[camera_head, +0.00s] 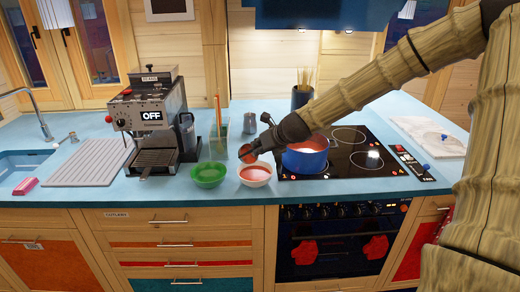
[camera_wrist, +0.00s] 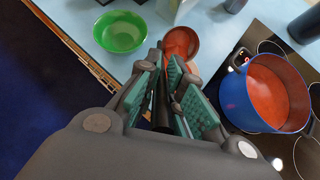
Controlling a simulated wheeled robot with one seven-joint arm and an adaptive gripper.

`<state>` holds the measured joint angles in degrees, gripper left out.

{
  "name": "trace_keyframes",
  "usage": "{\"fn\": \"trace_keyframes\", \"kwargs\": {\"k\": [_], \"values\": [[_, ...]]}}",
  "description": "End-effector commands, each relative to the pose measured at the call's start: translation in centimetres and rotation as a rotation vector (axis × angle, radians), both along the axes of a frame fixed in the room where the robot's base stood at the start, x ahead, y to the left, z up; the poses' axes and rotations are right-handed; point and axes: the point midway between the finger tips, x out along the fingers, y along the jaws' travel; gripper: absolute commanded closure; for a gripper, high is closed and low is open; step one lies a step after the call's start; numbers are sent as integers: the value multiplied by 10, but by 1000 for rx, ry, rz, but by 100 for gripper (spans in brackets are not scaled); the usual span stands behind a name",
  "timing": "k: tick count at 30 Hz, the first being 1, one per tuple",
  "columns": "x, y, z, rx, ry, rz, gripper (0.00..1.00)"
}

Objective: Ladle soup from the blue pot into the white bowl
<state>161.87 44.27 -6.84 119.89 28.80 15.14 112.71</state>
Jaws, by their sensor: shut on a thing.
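The blue pot (camera_head: 306,160) stands on the cooktop, holding red soup; it is at the right in the wrist view (camera_wrist: 232,103). The white bowl (camera_head: 255,175) sits on the counter left of the cooktop, with red content inside. My gripper (camera_head: 262,146) is shut on the dark handle of the ladle (camera_head: 247,154), above the bowl. In the wrist view my gripper (camera_wrist: 168,100) holds the handle between its green pads. How much soup the ladle holds is unclear.
A green bowl (camera_head: 208,174) sits just left of the white bowl. A coffee machine (camera_head: 155,115), a glass container (camera_head: 219,138) and a grey jug (camera_head: 249,123) stand behind and left. A dark utensil holder (camera_head: 301,97) stands behind the pot. The front counter edge is close to the bowls.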

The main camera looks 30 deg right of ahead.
Motion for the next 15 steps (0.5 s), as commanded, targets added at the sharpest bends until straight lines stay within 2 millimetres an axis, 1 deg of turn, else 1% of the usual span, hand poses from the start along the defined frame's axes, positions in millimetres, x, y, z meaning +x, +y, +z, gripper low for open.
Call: {"fn": "trace_keyframes", "kwargs": {"k": [15], "values": [[-7,0,-9,7,-50,0,100]]}}
